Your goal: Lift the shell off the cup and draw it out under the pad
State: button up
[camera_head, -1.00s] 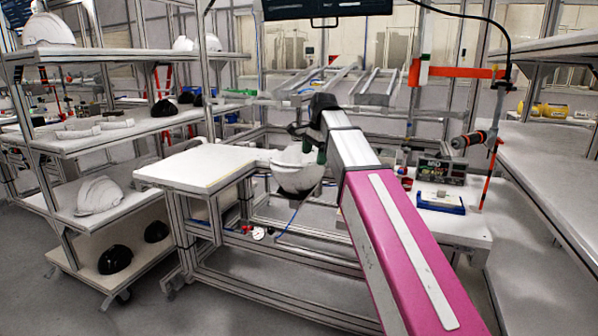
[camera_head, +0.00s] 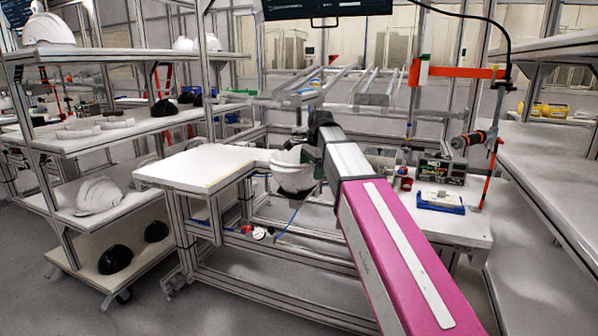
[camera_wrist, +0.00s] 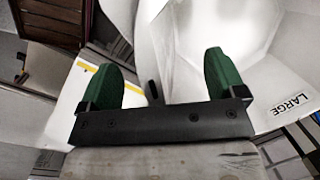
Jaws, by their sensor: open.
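The white helmet shell (camera_head: 292,172) sits at the right end of the white-topped bench, bowl side up, in the head view. My gripper (camera_head: 316,158) is at the shell's right side, partly covered by my arm. In the wrist view the green fingers of my gripper (camera_wrist: 167,82) are spread apart. The shell's white surface (camera_wrist: 190,30) shows between and beyond them; I cannot tell whether either finger touches it. A small dark rod stands between the fingers.
The white bench top (camera_head: 200,166) is clear, left of the shell. A shelf rack (camera_head: 75,145) with white and black shells stands at the left. A blue tray (camera_head: 440,203) lies on a table at the right. Metal rails (camera_head: 345,85) run behind the shell.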

grip_shut()
jog(key=shift+r, duration=0.25)
